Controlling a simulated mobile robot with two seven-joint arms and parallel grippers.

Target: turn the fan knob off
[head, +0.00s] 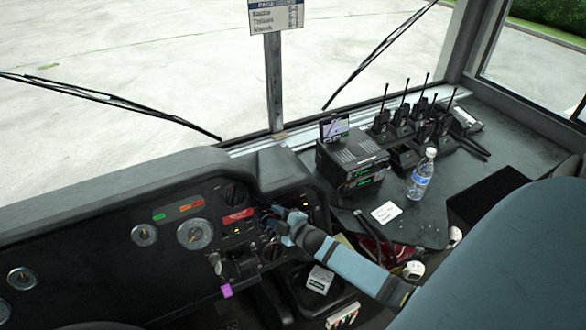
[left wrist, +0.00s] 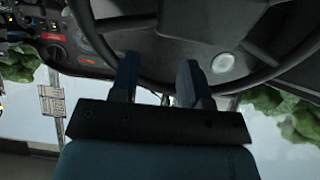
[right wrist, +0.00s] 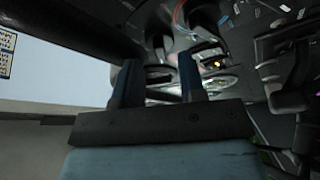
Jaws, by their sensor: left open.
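The dashboard panel (head: 160,235) carries a round black knob (head: 235,193) at its upper right and another knob (head: 271,250) lower down. I cannot tell which one is the fan knob. My right gripper (head: 272,216) is at the right part of the panel, between and to the right of these knobs, and its arm hides part of the panel. In the right wrist view its two fingers (right wrist: 157,72) are apart, with dark panel parts beyond them; contact is unclear. My left gripper (left wrist: 159,72) is open and empty in the left wrist view, near the steering wheel (left wrist: 85,25).
A radio unit (head: 350,160), several handheld radios (head: 410,120), a water bottle (head: 421,175) and a white card (head: 386,212) sit on the right-hand shelf (head: 480,185). A key switch (head: 215,262) with a purple tag hangs below the panel.

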